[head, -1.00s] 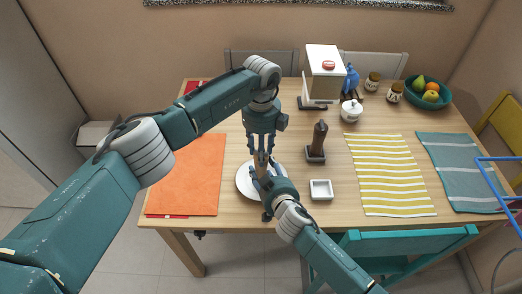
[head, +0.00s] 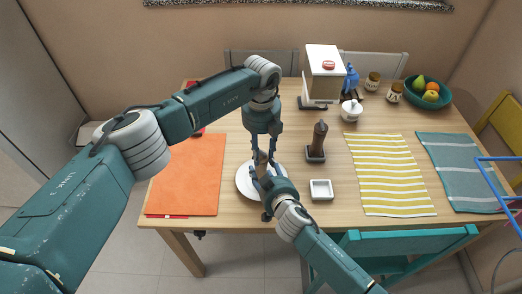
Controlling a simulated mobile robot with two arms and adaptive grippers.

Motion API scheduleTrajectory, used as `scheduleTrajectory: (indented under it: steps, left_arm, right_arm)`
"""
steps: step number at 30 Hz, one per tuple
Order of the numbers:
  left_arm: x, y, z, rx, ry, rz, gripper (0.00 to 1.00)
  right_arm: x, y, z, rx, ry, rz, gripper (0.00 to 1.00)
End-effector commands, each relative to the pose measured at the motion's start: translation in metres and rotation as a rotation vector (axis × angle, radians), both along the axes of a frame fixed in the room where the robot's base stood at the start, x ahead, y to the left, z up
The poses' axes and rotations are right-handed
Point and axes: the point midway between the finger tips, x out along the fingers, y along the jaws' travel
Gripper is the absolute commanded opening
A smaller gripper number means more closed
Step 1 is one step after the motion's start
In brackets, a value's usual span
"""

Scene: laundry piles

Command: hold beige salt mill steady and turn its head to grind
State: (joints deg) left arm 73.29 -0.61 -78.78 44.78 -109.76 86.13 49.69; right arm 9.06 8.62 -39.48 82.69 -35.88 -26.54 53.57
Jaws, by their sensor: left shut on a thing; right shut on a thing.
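The beige salt mill (head: 262,161) stands upright over the white plate (head: 244,186), mostly hidden by my grippers. My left gripper (head: 262,152) points straight down from above and is shut on the mill's head. My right gripper (head: 259,180) comes in from the lower right and is shut on the mill's body. The mill's base is hidden behind my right gripper.
A dark brown mill (head: 319,142) on a small stand and a square white dish (head: 321,190) are close on the right. An orange mat (head: 190,176) lies to the left. A striped yellow mat (head: 390,175) lies farther right.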

Motion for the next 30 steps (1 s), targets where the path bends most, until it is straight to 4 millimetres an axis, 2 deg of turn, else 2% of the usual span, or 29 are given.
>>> scheduleTrajectory:
  steps: [7,8,10,11,22,26,30]
  left_arm:
    - [0.001,0.001,0.000,0.001,-0.001,0.002,0.09]
    - [0.001,0.001,0.000,0.001,-0.001,0.002,0.37]
    - [0.001,0.001,0.000,0.001,-0.001,0.002,0.51]
    - [0.001,0.001,0.000,0.001,-0.001,0.002,0.55]
    - [0.001,0.000,0.006,0.000,-0.002,0.002,0.55]
    - [0.002,0.000,0.024,-0.001,-0.004,0.002,0.55]
    - [0.002,0.000,0.055,-0.001,-0.005,0.001,0.55]
  right_arm:
    - [0.000,-0.001,-0.001,0.000,0.002,-0.001,0.13]
    - [0.000,-0.001,-0.001,0.000,0.002,-0.001,0.13]
    - [0.000,-0.001,-0.001,0.000,0.002,-0.001,0.13]
    - [0.000,-0.001,-0.001,0.000,0.002,-0.001,0.13]
    - [0.000,-0.001,-0.001,-0.001,0.002,-0.001,0.13]
    - [0.000,-0.001,-0.001,-0.001,0.002,-0.001,0.13]
    - [0.000,-0.001,-0.001,-0.001,0.002,-0.001,0.13]
